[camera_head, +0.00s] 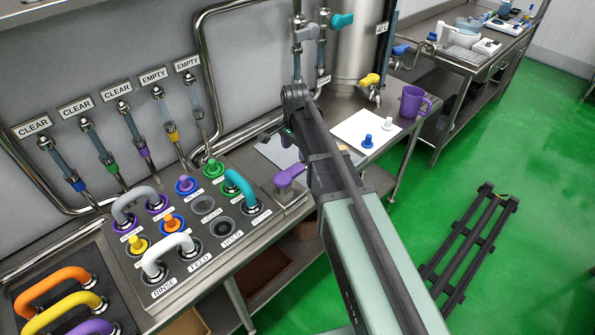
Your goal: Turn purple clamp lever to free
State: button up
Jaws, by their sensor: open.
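A purple clamp lever (290,174) sits on a metal block at the right end of the panel on the steel bench. Its rounded end is at the left and its arm points up and to the right, close to my dark arm in the picture. My arm reaches up from the lower right and bends near the tank. I cannot see any contact with the lever.
The panel (139,272) beside the lever holds coloured hose loops, plugs and ports. A white mat (350,134) with blue and white plugs lies right of my arm. A purple jug (414,102) stands behind it. Labelled sight tubes line the wall.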

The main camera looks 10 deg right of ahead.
aim_at(296, 168)
notch_tip(296, 168, down, 8)
jog(key=b, duration=0.6)
jog(key=shift+f+b, duration=0.15)
jog(key=shift+b, duration=0.2)
jog(key=shift+c, duration=0.3)
grip_shut()
